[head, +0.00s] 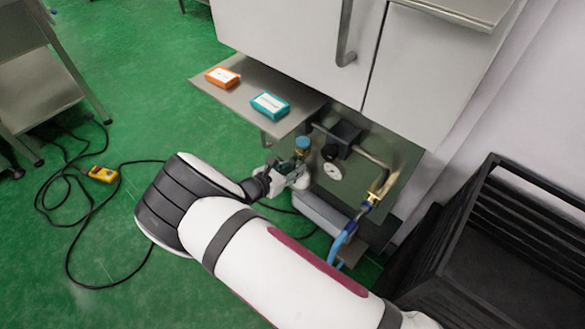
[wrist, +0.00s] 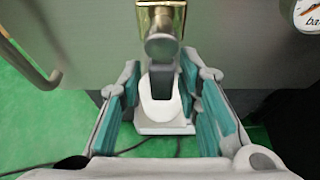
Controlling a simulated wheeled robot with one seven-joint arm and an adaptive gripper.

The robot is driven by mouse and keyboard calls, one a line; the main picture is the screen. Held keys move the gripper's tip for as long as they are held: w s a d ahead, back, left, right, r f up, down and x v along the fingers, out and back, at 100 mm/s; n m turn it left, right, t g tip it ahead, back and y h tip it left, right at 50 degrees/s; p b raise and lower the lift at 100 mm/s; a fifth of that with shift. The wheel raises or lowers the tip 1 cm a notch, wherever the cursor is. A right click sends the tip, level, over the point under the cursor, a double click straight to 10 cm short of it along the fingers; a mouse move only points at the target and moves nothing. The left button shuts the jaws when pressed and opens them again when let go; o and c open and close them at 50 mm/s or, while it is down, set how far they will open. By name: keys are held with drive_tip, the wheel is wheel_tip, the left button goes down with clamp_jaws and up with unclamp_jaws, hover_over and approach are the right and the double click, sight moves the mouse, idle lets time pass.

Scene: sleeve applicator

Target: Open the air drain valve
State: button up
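In the wrist view a brass block (wrist: 160,14) with a round metal end (wrist: 162,47) is at the top centre. A dark stem (wrist: 161,82) and a pale U-shaped part show below it, between the fingers. I see no clear contact.
A round gauge (head: 330,172) and a brass valve with a blue hose (head: 375,195) are to the right. A shelf (head: 225,92) with an orange box (head: 222,76) and a teal box (head: 270,105) juts out above. A black crate (head: 500,215) stands right.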

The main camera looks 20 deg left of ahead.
drive_tip(key=v, duration=1.2)
idle(0.6)
